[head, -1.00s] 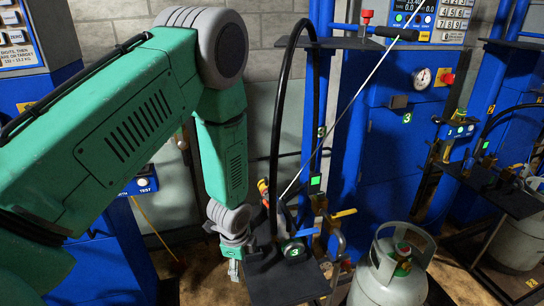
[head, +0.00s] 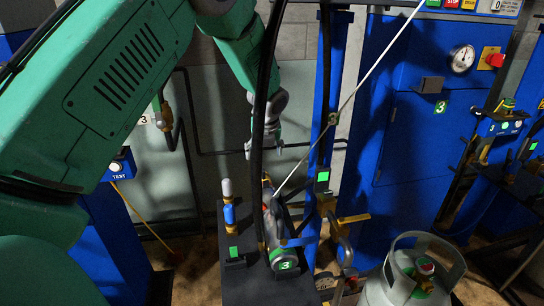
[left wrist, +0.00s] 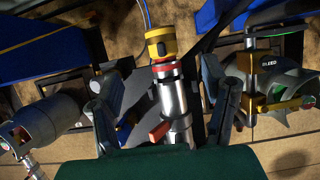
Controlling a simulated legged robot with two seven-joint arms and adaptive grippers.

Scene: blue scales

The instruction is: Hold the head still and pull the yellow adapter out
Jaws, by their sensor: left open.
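The yellow adapter (left wrist: 161,44) shows in the left wrist view as a yellow cap at the far end of a silver head (left wrist: 173,100). A red ring lies just below the cap, and a red lever sits on the silver body. My left gripper (left wrist: 167,110) is open, with one finger on each side of the silver body in that picture and gaps visible. In the head view my left gripper (head: 266,150) hangs above and behind the black shelf, pointing down. The adapter is hard to make out there. My right gripper is not in view.
The black shelf (head: 250,290) carries a small blue-and-white cylinder (head: 229,203) and a fitting with a green 3 label (head: 284,262). A black hose (head: 262,110) and a pale rod (head: 370,75) cross near my gripper. A grey gas cylinder (head: 395,285) stands at right.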

